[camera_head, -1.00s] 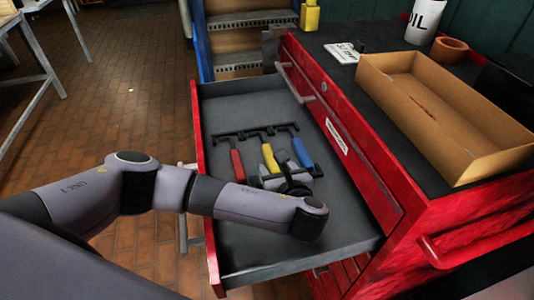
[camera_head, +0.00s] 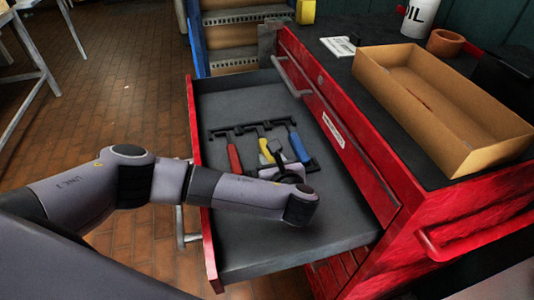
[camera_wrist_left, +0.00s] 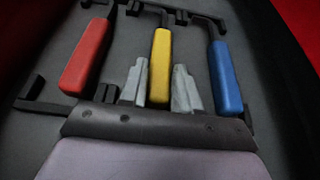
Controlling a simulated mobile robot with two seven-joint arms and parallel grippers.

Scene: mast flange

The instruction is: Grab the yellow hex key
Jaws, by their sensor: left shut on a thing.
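The yellow hex key (camera_head: 266,151) lies in the open drawer, between the red hex key (camera_head: 235,158) and the blue hex key (camera_head: 299,147). My left gripper (camera_head: 281,161) is down at the yellow handle and hides its near part in the head view. In the left wrist view, its two grey fingers (camera_wrist_left: 159,84) are on either side of the yellow handle (camera_wrist_left: 160,62), shut on it. The red handle (camera_wrist_left: 86,57) and the blue handle (camera_wrist_left: 225,78) lie outside the fingers, to left and right. My right gripper is not in view.
The keys rest at a black holder (camera_head: 243,129) in the red-walled drawer (camera_head: 235,250). The drawer's floor is bare in front of and behind them. An open cardboard box (camera_head: 480,153) stands on the red cabinet's top, with an oil can (camera_head: 421,17) behind it.

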